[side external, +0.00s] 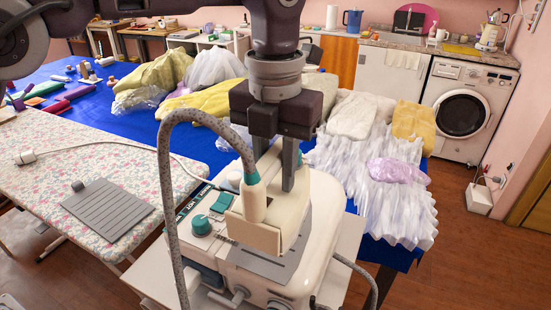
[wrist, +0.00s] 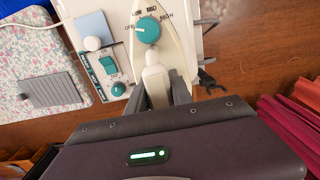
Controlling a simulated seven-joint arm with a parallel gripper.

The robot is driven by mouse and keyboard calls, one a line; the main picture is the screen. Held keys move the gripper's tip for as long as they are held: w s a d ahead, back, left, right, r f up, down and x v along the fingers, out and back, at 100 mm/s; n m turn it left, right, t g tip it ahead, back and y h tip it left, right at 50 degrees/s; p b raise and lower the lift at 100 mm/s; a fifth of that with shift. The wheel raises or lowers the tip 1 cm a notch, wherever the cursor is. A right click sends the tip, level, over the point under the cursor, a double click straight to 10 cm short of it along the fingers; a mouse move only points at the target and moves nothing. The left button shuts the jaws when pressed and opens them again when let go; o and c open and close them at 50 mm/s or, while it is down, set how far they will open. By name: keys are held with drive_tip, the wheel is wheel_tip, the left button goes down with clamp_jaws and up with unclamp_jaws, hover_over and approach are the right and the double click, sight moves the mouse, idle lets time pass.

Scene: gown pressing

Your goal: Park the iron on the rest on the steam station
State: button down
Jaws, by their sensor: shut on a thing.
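The cream iron (side external: 288,212) is over the steam station (side external: 318,250), with its grey corded hose rising from the rear grip. My gripper (side external: 269,180) points down and is shut on the iron's handle. The grey rest (side external: 262,264) on the station's top shows partly under and in front of the iron. I cannot tell whether the iron's sole touches it. In the wrist view, the iron (wrist: 178,42) has a teal dial marked from off to high. My gripper's fingers (wrist: 158,97) stand either side of its pale handle. The sole is hidden.
A floral ironing board (side external: 95,165) with a grey ribbed pad (side external: 108,210) stands left of the station. A blue table (side external: 150,122) with heaped garments (side external: 370,160) lies behind. The hose (side external: 168,200) loops in front of the station. A washing machine (side external: 462,112) stands back right.

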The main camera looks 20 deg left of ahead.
sight(275, 189)
drive_tip(key=shift+f, duration=2.4)
drive_tip(key=shift+f, duration=0.25)
drive_tip(key=shift+f, duration=0.25)
drive_tip(key=c, duration=1.1)
unclamp_jaws()
drive_tip(key=shift+f, duration=0.1)
drive_tip(key=shift+o, duration=0.2)
drive_tip(key=shift+r, duration=1.5)
